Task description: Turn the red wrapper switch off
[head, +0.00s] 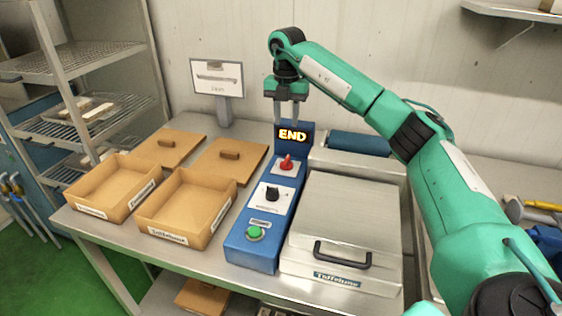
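The red wrapper switch (286,162) is a small red knob on a white plate, near the back of the blue control panel (247,240). A lit display (293,134) behind it reads "END". My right gripper (286,118) points down over the back of the panel, its fingers in front of the display's upper part. It appears above the red knob and apart from it. Its two fingers look separated, with nothing between them. My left gripper is not in the view.
A black knob (272,194) and a green button (254,232) sit nearer on the panel. A metal lid with a black handle (343,254) is on the right. Two open cardboard boxes (180,212) (112,187) and their lids (229,161) (169,147) stand left.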

